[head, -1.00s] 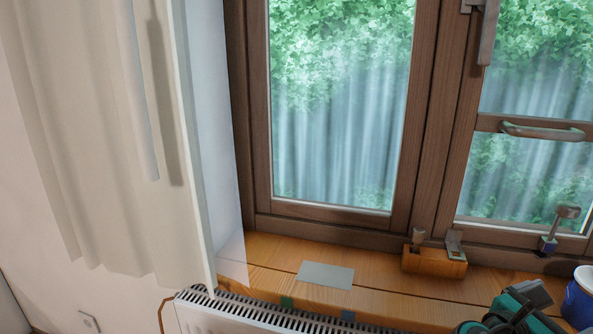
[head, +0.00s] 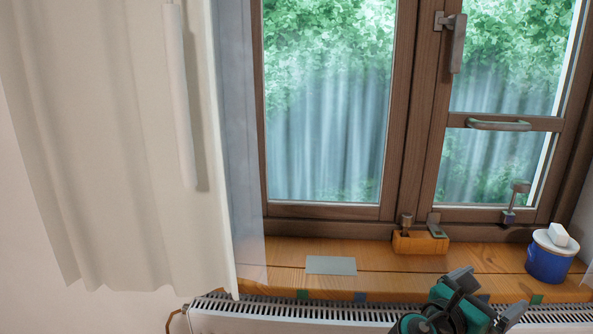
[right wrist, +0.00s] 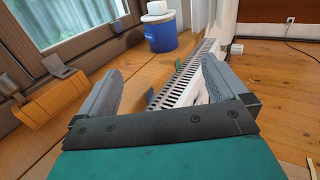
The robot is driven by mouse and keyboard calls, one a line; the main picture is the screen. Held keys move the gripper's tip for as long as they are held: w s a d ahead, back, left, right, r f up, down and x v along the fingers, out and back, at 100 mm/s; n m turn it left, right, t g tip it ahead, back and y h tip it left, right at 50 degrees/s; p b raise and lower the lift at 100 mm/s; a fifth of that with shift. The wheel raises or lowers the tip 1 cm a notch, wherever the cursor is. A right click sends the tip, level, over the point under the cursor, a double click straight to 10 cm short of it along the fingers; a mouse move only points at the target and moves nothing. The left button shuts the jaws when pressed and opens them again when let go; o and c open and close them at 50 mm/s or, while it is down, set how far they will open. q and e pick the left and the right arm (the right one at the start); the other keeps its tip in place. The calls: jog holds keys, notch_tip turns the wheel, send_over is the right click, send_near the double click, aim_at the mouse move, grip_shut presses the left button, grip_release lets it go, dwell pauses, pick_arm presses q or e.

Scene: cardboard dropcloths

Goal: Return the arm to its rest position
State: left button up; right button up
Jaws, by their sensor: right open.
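My right gripper (head: 485,294) is at the bottom right of the head view, in front of the window sill and over the radiator. Its teal and black hand shows, with grey fingers apart and nothing between them. In the right wrist view the two fingers (right wrist: 158,80) are spread wide, with the radiator grille and wooden surface beyond them. My left gripper is in neither view.
The wooden sill (head: 290,277) carries a grey plate (head: 331,265), a wooden block with metal fittings (head: 420,243) and a blue tub (head: 548,264) with a white block on its lid. A white radiator (head: 260,317) runs below. A pale curtain (head: 100,150) hangs left.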

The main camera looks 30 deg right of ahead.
jog(key=a+f+m+t+y, duration=0.4)
jog(key=a+f+m+y, duration=0.35)
jog(key=a+f, duration=0.4)
jog(key=s+a+f+m+y, duration=0.1)
jog(key=s+a+m+y, duration=0.3)
jog(key=a, duration=0.6)
jog(key=s+a+f+m+y, duration=0.25)
jog(key=a+m+y, duration=0.35)
jog(key=a, duration=0.4)
pick_arm(q)
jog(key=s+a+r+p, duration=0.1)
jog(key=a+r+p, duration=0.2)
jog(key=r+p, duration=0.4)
jog(key=p, duration=0.5)
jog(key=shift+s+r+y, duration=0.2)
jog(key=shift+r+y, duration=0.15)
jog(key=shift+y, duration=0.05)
pick_arm(e)
jog(key=w+a+r+n+t+y, duration=0.2)
jog(key=w+r+t, duration=0.1)
jog(key=w+t, duration=0.3)
jog(key=shift+w+r+t, duration=0.15)
jog(key=shift+w+t, duration=0.25)
jog(key=shift+w, duration=0.2)
jog(key=shift+y, duration=0.25)
